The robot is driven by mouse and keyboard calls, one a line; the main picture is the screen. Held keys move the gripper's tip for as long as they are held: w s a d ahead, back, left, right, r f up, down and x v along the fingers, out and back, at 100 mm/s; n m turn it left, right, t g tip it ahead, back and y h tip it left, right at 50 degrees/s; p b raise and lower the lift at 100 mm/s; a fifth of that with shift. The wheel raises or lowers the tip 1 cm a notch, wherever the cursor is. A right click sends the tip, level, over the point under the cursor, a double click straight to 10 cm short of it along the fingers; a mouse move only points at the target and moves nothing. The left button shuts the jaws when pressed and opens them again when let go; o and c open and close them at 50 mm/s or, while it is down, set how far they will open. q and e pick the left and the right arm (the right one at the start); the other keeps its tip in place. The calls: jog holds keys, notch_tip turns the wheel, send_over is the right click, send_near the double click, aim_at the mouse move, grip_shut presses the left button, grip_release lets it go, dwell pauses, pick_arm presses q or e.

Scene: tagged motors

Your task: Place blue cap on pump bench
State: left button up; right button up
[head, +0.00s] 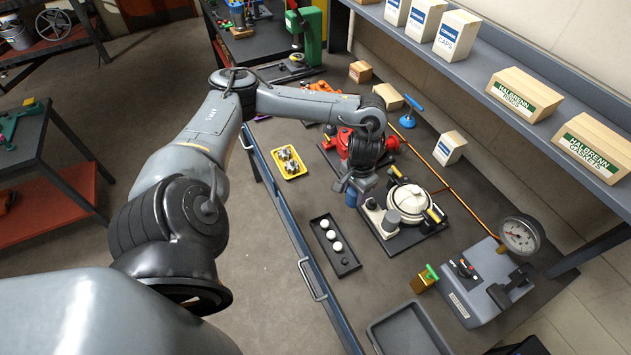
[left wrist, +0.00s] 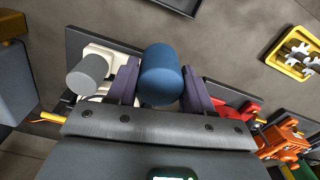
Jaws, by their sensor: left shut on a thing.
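My left gripper (head: 357,190) is shut on the blue cap (head: 351,198), above the workbench just left of the white pump (head: 405,199). In the left wrist view the blue cap (left wrist: 160,78) sits between the two fingers of the left gripper (left wrist: 160,88), its rounded side showing. The workbench top (head: 290,215) is dark grey. The white pump stands on a black base plate with a grey cylinder (head: 392,218) at its front. A red pump (head: 345,142) stands on another plate behind. Whether the cap touches anything below is hidden. My right gripper is not seen.
A black tray (head: 347,267) holds white round pieces. A yellow tray (head: 292,174) holds metal parts. A grey gauge unit (head: 480,285) stands at the right, beside an empty grey tray (head: 408,333). Boxes line the shelf above. Bare bench lies between the trays and pumps.

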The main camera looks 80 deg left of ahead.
pick_arm(q)
jog(key=shift+s+a+f+b, duration=0.3)
jog(key=shift+a+f+b, duration=0.1)
jog(key=shift+f+b, duration=0.15)
jog(key=shift+s+a+f+b, duration=0.25)
jog(key=shift+a+f+b, duration=0.15)
jog(key=shift+b, duration=0.1)
jog(key=s+a+f, duration=0.1)
jog(key=a, duration=0.1)
jog(key=s+a+f, duration=0.2)
jog(key=a, duration=0.1)
jog(key=s+a+f, duration=0.1)
jog(key=a, duration=0.1)
jog(key=shift+s+a+f+p, duration=0.3)
jog(key=shift+a+f+p, duration=0.05)
jog(key=shift+a+f, duration=0.05)
jog(key=shift+f, duration=2.05)
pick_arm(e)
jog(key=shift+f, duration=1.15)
pick_arm(q)
jog(key=shift+f, duration=0.1)
jog(key=o, duration=1)
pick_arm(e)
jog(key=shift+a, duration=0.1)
pick_arm(q)
notch_tip(320, 180, up, 12)
jog(key=shift+r, duration=0.15)
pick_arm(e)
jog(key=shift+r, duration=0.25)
